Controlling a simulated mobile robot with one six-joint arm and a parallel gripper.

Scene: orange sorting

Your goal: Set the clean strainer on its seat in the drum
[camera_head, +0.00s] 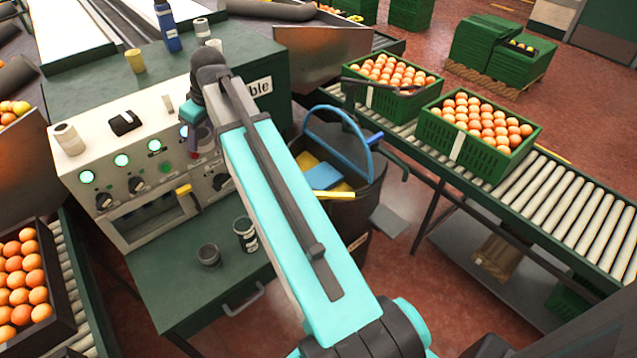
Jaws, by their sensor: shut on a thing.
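My teal arm reaches from the lower right up to the grey control console. Its dark wrist bends down at the far end. My gripper (196,140) is small and partly hidden by the arm in front of the console's face. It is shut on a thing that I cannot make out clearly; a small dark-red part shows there. I cannot confirm that it is the strainer. A dark round drum (362,205) stands right of the arm, partly covered by it. A blue hoop (372,160) stands up over the drum. I cannot make out a strainer seat.
A dark cup (208,255) and a labelled canister (245,234) stand on the green bench (170,290). Blue and yellow things (322,175) lie at the drum's mouth. Green crates of oranges (480,135) sit on the roller conveyor (545,190) at right. Another orange crate is at left.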

